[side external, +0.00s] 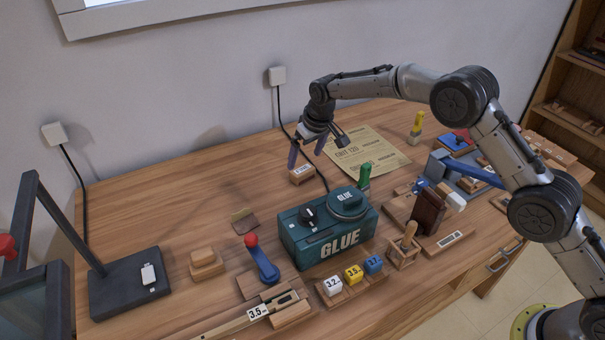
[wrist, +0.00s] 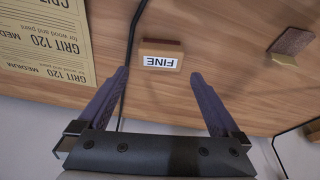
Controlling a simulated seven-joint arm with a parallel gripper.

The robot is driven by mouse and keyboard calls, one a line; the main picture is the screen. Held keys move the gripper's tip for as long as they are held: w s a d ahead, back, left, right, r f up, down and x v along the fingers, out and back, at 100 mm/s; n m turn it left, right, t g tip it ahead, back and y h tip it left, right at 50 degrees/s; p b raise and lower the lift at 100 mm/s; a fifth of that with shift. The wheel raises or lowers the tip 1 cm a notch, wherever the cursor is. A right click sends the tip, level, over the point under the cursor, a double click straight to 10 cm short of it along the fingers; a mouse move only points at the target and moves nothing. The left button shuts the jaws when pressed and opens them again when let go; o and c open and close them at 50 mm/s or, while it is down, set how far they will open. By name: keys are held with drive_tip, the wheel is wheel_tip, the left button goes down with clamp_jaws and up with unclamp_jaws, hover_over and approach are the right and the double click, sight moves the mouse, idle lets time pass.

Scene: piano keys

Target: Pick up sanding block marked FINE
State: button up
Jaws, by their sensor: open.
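The sanding block marked FINE (wrist: 161,54) is a small wooden block with a white label, lying on the table. The label reads upside down in the wrist view. In the side external view the block (side external: 301,174) sits behind the glue box, just below my gripper. My gripper (side external: 308,162) is open and empty. In the wrist view its two fingers (wrist: 158,72) are spread to either side of the block's near edge, and the block lies beyond the fingertips, roughly centred between them.
A GRIT 120 sheet (side external: 366,151) lies beside the block, with a black cable (wrist: 131,40) between them. The teal glue box (side external: 327,230) stands in front. Another small block (side external: 244,220) lies to the left. The table's back left is mostly clear.

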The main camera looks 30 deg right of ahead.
sight(303, 169)
drive_tip(key=x, duration=0.4)
drive_tip(key=shift+s+f, duration=0.15)
drive_tip(key=shift+s, duration=0.25)
drive_tip(key=shift+w+f, duration=0.25)
drive_tip(key=shift+f, duration=0.35)
drive_tip(key=shift+c, duration=0.3)
drive_tip(key=c, duration=1.1)
drive_tip(key=shift+r, duration=0.1)
